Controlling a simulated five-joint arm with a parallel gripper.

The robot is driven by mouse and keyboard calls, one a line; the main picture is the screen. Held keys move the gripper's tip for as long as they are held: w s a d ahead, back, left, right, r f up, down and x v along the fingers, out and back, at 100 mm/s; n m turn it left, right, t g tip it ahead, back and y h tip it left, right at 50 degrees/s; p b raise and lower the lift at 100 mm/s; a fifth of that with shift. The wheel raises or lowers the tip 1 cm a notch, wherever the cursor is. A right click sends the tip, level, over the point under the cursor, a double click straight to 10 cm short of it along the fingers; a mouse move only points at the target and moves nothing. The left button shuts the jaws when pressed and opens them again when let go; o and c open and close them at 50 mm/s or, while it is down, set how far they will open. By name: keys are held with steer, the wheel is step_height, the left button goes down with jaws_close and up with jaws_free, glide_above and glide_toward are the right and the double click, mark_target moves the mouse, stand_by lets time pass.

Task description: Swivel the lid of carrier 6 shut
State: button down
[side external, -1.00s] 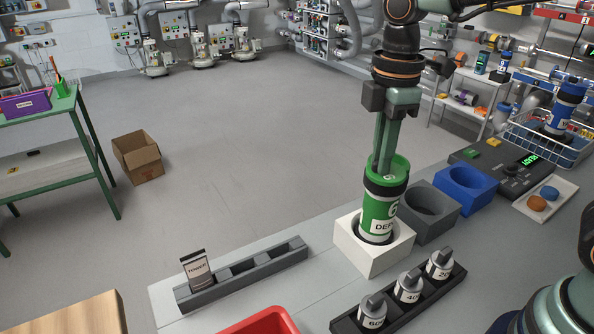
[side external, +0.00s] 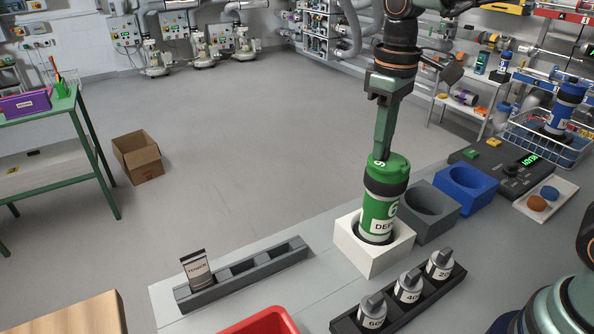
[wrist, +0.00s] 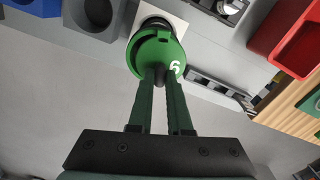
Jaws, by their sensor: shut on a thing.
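Carrier 6 (side external: 380,212) is a green canister with dark bands and a white label. It stands upright in a white square holder (side external: 362,254). Its green lid (side external: 395,166), marked with a white 6, is at the top; it also shows in the wrist view (wrist: 150,57), over most of the top, with a curved dark gap along its far side. I cannot tell whether the lid is fully seated. My gripper (side external: 379,153) points down at the lid. In the wrist view its fingers (wrist: 160,78) are shut on the lid's small dark knob near the 6.
A grey holder (side external: 445,222) and a blue holder (side external: 482,196) stand just right of the white one. A dark rack (side external: 420,304) with several grey-white capped pieces is in front. A grey slotted rail (side external: 232,283) and a red bin (side external: 262,322) lie to the left.

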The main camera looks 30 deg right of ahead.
steer(key=shift+w+d+m, duration=0.1)
steer(key=shift+d+m, duration=0.45)
steer(key=shift+m, duration=0.75)
steer(key=c, duration=0.8)
jaws_free()
steer(key=shift+c, duration=0.2)
step_height(320, 180, up, 12)
